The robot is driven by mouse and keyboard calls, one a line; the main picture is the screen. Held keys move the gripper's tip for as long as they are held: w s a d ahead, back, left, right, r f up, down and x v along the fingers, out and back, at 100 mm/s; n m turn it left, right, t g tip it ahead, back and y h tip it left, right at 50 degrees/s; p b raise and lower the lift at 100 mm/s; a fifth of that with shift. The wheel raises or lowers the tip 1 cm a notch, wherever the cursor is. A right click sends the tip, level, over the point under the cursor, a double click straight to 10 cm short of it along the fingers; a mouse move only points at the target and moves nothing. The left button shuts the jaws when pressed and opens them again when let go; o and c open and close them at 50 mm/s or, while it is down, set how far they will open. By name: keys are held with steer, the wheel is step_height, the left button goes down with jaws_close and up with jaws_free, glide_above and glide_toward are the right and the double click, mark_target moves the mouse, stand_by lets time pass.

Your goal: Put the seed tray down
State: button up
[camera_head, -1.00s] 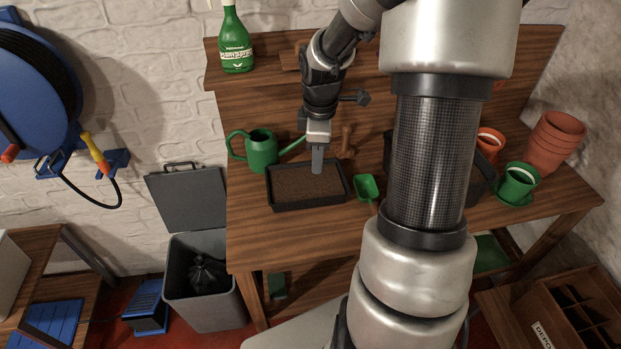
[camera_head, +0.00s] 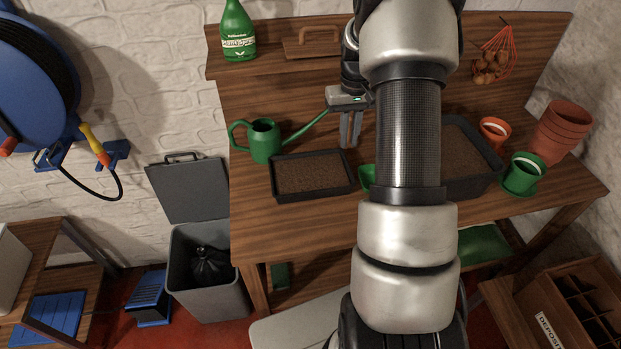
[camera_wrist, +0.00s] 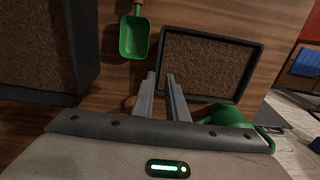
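The seed tray (camera_head: 315,194) is a shallow black rectangular tray filled with brown soil. It rests flat on the wooden bench, right of the watering can. In the wrist view the tray (camera_wrist: 259,66) is beyond the fingertips and to the right. My gripper (camera_head: 351,143) is behind the tray's right end, fingers pointing down, clear of its rim. In the wrist view the fingers of my gripper (camera_wrist: 161,77) are a little apart with nothing between them.
A green watering can (camera_head: 265,141) stands left of the tray, its spout reaching toward my gripper. A green scoop (camera_wrist: 134,37) lies to the tray's right. A larger dark soil bin (camera_head: 472,188), green pot (camera_head: 523,174) and terracotta pots (camera_head: 558,130) stand further right. Bench front is clear.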

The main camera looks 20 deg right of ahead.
mark_target(347, 166)
step_height(347, 166, down, 9)
steer(key=shift+s+d+f+b, duration=0.1)
steer(key=shift+s+b, duration=0.05)
steer(key=shift+b, duration=0.15)
steer(key=shift+c, duration=0.3)
jaws_close()
